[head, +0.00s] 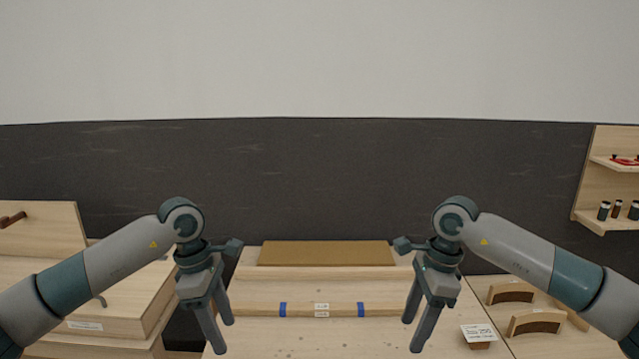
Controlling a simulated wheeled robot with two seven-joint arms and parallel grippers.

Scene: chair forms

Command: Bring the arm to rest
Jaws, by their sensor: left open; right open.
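Both of my arms show in the head view, one from each side, bent down over the near edge of a wooden bench. My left gripper (222,338) points down, open and empty, over the left edge of the middle bench. My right gripper (412,336) points down, open and empty, over the right part of that bench. Neither gripper visibly touches anything. The two stand at about the same height, with a wide gap between them.
The middle bench (300,340) holds a wooden strip with blue tape (283,309) and a brown board (326,253) behind. Wooden boxes (120,310) stand left. Curved wooden forms (536,322) and a label card (479,333) lie right. A shelf (590,190) hangs far right.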

